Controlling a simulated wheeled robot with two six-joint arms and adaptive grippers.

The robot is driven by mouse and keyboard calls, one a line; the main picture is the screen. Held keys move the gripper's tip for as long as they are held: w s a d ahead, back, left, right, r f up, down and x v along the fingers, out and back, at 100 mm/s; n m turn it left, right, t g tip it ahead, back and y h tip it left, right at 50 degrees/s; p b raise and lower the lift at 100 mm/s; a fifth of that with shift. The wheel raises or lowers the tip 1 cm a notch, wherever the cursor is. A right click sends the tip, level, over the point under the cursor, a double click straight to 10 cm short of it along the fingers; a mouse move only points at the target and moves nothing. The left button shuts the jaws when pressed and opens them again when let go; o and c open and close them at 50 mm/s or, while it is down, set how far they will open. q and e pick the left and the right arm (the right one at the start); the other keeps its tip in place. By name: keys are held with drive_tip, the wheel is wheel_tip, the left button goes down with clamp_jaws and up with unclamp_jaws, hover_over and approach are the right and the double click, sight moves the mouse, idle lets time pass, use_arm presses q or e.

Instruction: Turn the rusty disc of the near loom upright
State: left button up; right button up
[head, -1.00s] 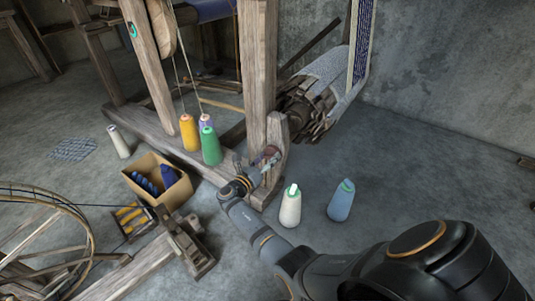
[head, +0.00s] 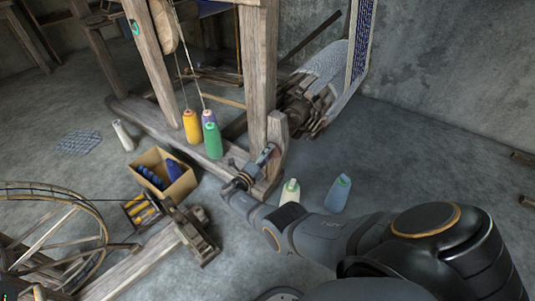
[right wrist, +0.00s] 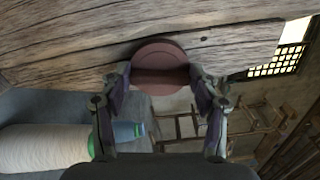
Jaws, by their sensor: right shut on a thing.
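The rusty disc (right wrist: 160,55) shows in the right wrist view as a round red-brown plate on the grained loom beam (right wrist: 75,50), with a straight ridge lying across the picture. My right gripper (right wrist: 160,80) is shut on it, one finger at each side of the rim. In the head view the right gripper (head: 264,158) is at the short front post (head: 276,137) of the near loom, where it largely hides the disc. My left gripper is not in view.
Yellow (head: 192,127) and green (head: 211,141) cones stand by the loom. A cardboard box (head: 181,187) and spinning wheel (head: 103,225) are left.

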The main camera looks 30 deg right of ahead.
drive_tip(key=shift+n, duration=1.1)
drive_tip(key=o, duration=1.1)
drive_tip(key=shift+f, duration=0.1)
drive_tip(key=shift+o, duration=0.2)
drive_tip(key=v, duration=0.7)
drive_tip(key=shift+a, duration=0.3)
